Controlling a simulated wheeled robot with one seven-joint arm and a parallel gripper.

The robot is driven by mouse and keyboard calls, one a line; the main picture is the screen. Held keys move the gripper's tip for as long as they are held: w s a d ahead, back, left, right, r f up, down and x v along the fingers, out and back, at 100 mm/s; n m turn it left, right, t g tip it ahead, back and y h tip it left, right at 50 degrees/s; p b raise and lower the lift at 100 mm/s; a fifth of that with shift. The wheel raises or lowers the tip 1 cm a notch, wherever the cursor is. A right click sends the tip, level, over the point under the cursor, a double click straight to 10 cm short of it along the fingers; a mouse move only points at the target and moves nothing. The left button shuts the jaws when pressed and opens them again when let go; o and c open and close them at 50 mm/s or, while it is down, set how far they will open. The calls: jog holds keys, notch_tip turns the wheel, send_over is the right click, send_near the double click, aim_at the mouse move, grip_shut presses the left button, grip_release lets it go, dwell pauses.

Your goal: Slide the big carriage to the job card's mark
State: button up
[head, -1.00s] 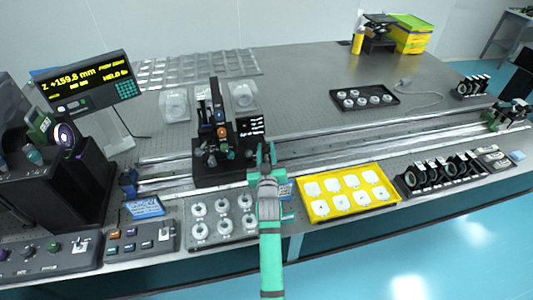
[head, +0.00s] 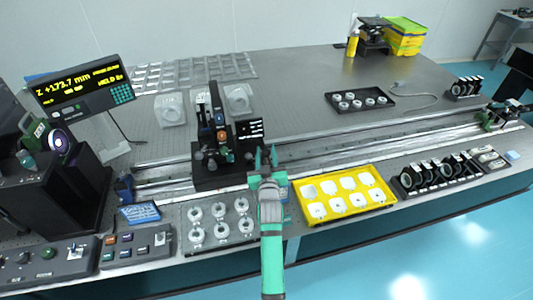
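The big carriage (head: 213,172) is a black block bearing upright optics with orange and blue parts. It sits on the long rail (head: 345,143), left of the middle. My gripper (head: 266,158) is at the carriage's right front side.
A yellow tray (head: 381,204) of white pieces and a black rack of round optics (head: 436,177) lie in front of the rail. Ring-shaped parts (head: 219,232) lie left of my arm. The rail right of the carriage looks clear up to a green-and-black device (head: 490,120).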

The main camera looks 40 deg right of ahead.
notch_tip(320, 180, up, 3)
jog(key=shift+f, duration=0.1)
jog(key=s+a+r, duration=0.8)
jog(key=s+r, duration=0.2)
jog(key=s, duration=0.1)
jog(key=shift+s+a, duration=0.15)
jog(key=shift+s, duration=0.05)
jog(key=shift+o, duration=0.4)
